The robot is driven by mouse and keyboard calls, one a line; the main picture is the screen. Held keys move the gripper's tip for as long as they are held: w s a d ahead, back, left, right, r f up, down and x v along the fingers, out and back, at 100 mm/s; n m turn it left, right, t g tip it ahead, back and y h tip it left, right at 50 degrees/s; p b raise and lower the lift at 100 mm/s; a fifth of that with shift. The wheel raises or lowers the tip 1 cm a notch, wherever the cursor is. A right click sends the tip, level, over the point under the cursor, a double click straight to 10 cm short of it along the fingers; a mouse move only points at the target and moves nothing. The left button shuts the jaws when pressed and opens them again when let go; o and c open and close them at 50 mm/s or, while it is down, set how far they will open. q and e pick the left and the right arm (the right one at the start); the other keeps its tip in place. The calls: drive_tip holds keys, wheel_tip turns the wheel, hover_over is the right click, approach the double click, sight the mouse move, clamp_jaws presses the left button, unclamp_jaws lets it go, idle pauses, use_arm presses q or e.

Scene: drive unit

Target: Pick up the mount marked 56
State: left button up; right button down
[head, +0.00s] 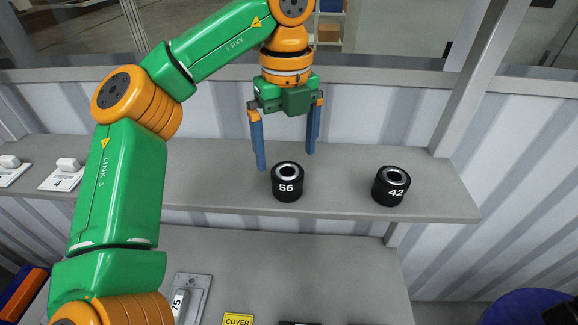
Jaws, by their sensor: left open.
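The mount marked 56 (287,189) is a short black cylinder with a light metal ring around a hole in its top. It stands upright on the grey shelf (340,197). My left gripper (286,160) is open, with its blue fingers pointing down. The fingertips are spread apart just behind and above the mount in the picture; I cannot tell the exact gap. Nothing is between the fingers. A similar black mount marked 42 (391,186) stands to the right on the same shelf. My right gripper is not in view.
White parts on plates, one marked 4 (62,177), sit at the shelf's left. Below is a grey surface (300,265) with a part marked 75 (187,300) and a yellow COVER label (238,319). A post (478,75) rises at the right. The shelf between the mounts is clear.

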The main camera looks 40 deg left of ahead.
sight(287, 172)
use_arm(q)
drive_tip(key=shift+s+d+f, duration=0.85)
drive_tip(key=shift+s+f, duration=0.2)
drive_tip(key=shift+s, duration=0.1)
drive_tip(key=shift+w+a+f+p, duration=0.15)
drive_tip(key=shift+w+a+f, duration=0.1)
drive_tip(key=shift+f, duration=0.35)
drive_tip(key=shift+w+a+f+p, duration=0.15)
drive_tip(key=shift+w+f, duration=0.05)
drive_tip(key=shift+f, duration=0.4)
drive_tip(key=shift+w+a+f, duration=0.15)
drive_tip(key=shift+w, duration=0.1)
drive_tip(key=c, duration=0.4)
drive_tip(key=shift+s+d+r, duration=0.2)
drive_tip(key=shift+s+d, duration=0.1)
drive_tip(key=c, duration=1)
clamp_jaws()
drive_tip(key=shift+w+a, duration=0.1)
drive_tip(key=shift+w, duration=0.1)
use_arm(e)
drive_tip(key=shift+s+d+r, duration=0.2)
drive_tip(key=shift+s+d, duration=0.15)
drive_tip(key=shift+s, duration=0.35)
